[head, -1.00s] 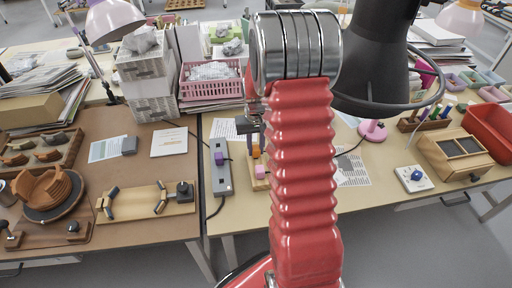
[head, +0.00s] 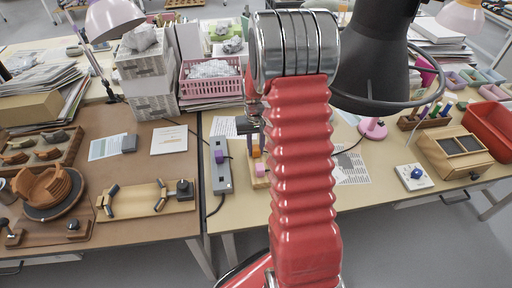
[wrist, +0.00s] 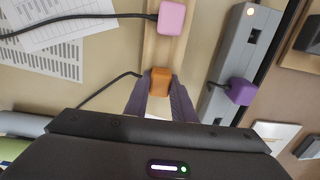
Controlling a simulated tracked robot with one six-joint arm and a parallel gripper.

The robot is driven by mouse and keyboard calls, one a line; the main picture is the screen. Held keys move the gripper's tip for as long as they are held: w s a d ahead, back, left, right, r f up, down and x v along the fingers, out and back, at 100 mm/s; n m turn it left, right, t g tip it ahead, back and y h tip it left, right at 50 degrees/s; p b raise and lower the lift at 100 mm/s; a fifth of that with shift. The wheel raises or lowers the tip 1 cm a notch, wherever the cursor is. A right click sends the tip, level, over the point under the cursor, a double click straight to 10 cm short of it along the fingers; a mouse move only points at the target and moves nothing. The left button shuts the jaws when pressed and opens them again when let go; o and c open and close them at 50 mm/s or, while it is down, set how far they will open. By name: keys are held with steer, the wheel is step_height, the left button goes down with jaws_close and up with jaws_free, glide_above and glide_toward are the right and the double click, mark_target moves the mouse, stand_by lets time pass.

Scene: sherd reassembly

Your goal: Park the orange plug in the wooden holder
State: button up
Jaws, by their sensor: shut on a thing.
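The orange plug (wrist: 160,81) sits between the fingertips of my gripper (wrist: 161,92), which is shut on it, in the wrist view. It is over the wooden holder (wrist: 153,48), and I cannot tell whether it is seated or just above it. The orange plug also shows in the head view (head: 256,150), beside my red arm. A pink plug (wrist: 171,18) sits in the holder ahead of it. Its cable runs off to the left. The lower part of the holder is hidden by my gripper.
A grey power strip (wrist: 235,55) with a purple plug (wrist: 240,92) lies to the right of the holder in the wrist view. Printed sheets (wrist: 50,45) lie to the left. A dark cable runs beside the gripper. A wooden clamp board (head: 150,202) stands further left.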

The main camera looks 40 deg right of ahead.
steer(key=o, duration=1.1)
steer(key=shift+o, duration=0.4)
steer(key=o, duration=0.3)
steer(key=shift+o, duration=0.2)
steer(key=shift+r, duration=3.95)
